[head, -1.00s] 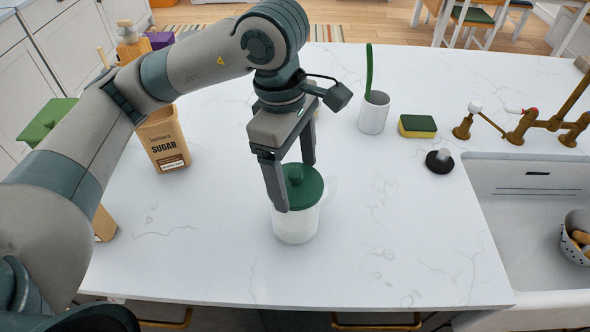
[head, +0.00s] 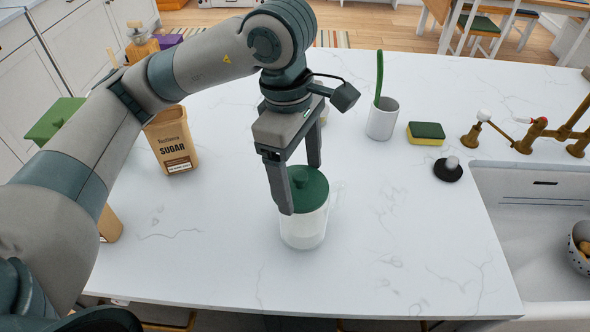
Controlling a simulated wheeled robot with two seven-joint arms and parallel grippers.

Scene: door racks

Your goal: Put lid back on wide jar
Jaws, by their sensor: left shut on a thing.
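The wide jar (head: 303,230) is pale and see-through and stands upright on the white counter, near the middle of the head view. The round green lid (head: 312,196) with a knob is level at the jar's mouth, and I cannot tell whether a small gap is left under it. My left gripper (head: 300,189) points down with one finger on each side of the lid and is shut on it. The near finger hides part of the lid's left edge. My right gripper is not in view.
A sugar box (head: 171,142) stands left, partly behind my arm. A white cup (head: 382,120) with a green item, a sponge (head: 426,133) and a black stopper (head: 448,169) are to the right, before the sink (head: 540,225). Counter right of the jar is clear.

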